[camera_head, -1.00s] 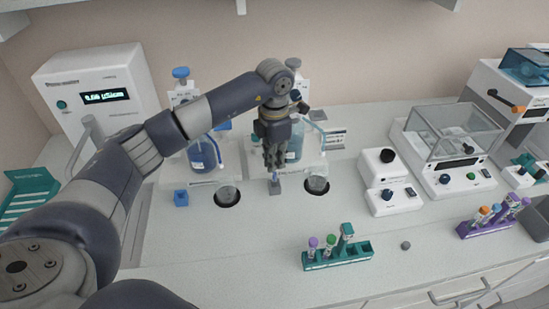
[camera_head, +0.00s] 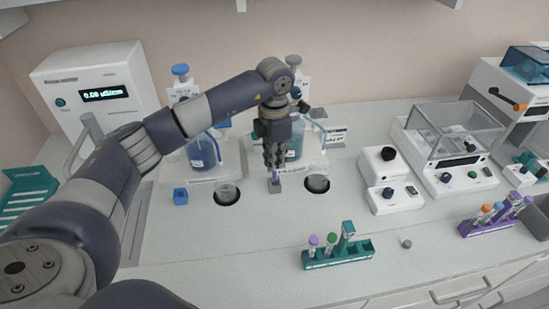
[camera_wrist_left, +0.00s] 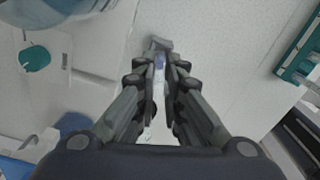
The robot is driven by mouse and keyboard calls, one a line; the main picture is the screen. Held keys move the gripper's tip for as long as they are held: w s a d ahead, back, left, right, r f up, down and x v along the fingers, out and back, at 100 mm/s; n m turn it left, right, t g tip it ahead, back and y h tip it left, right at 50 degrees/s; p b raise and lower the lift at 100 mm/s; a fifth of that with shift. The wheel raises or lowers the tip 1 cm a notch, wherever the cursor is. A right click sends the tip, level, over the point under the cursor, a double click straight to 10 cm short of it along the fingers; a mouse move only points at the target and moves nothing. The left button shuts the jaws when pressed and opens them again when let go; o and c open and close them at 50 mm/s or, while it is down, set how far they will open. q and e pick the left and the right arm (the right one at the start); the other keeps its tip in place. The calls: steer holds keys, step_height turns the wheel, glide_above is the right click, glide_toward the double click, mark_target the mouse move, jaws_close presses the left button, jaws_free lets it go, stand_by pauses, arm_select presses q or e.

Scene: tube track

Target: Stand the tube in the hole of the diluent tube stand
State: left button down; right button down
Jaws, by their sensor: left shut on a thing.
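My left gripper (camera_head: 274,160) points down, with its fingers just above a small grey-blue block stand (camera_head: 275,187) between the two dark round openings. In the left wrist view, the gripper (camera_wrist_left: 158,85) is shut on a slim pale tube (camera_wrist_left: 159,76) with a bluish part. The tube points toward a small grey block (camera_wrist_left: 161,44) beyond the fingertips. I cannot tell whether the tube's lower end is in the hole or only over it. A brighter blue block (camera_head: 180,197) stands to the left. My right gripper is not in view.
Beakers sit in the openings at left (camera_head: 227,191) and right (camera_head: 317,184) of the grey-blue block. Blue-liquid bottles stand behind. A teal rack (camera_head: 338,259) with capped tubes stands at the front; a purple rack (camera_head: 490,223) is farther right.

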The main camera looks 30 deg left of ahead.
arm_select(q)
steer(key=shift+f, duration=0.35)
steer(key=shift+f+b, duration=0.35)
steer(key=shift+b, duration=0.2)
steer(key=shift+f, duration=0.25)
steer(key=shift+f+b, duration=0.35)
steer(key=shift+b, duration=0.15)
steer(key=c, duration=1.6)
jaws_free()
